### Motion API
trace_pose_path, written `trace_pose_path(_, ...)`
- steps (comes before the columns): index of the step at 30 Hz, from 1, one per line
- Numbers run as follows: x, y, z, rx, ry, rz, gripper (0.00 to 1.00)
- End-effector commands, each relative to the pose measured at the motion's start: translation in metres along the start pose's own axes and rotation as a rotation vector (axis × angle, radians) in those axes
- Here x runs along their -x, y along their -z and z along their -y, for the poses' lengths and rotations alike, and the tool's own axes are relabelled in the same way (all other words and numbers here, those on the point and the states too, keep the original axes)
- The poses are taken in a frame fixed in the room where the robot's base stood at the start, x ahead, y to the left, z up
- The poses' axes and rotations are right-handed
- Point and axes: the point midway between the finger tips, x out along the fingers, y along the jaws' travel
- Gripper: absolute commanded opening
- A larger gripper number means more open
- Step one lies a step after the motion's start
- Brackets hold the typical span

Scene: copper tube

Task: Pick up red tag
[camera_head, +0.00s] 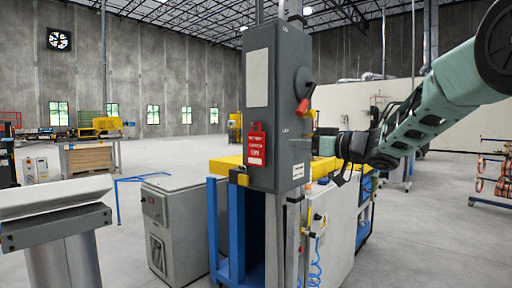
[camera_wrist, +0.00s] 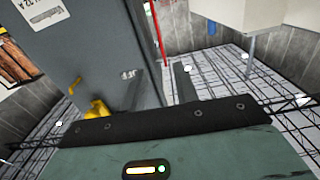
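The red tag (camera_head: 256,146) hangs flat on the front of a grey electrical box (camera_head: 284,132), low on its left part, in the head view. White lettering shows on it. My gripper (camera_head: 326,143) is at the right side of the box, about level with the tag and apart from it. Its fingertips are hidden by the box in the head view. In the wrist view my gripper's palm (camera_wrist: 165,150) fills the bottom, and the box (camera_wrist: 88,55) fills the upper left. I cannot make out the tag in the wrist view.
A red lever handle (camera_head: 304,92) sticks out from the box's right side. Below is a yellow-topped table (camera_head: 224,165) with blue legs. A grey cabinet (camera_head: 184,228) stands to the left. Open floor (camera_head: 430,240) lies at the right.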

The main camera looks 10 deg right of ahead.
Motion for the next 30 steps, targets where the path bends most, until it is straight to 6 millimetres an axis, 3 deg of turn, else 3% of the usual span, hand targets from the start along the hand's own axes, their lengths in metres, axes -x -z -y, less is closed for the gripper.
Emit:
trace_pose_path(6,-0.049,0.003,0.002,-0.001,0.003,0.001,0.30)
trace_pose_path(12,-0.083,0.002,0.001,-0.001,0.001,0.001,0.30)
trace_pose_path(20,-0.102,0.002,0.001,-0.001,0.000,0.000,0.30)
trace_pose_path(30,-0.145,0.002,0.002,0.000,0.000,0.000,0.30)
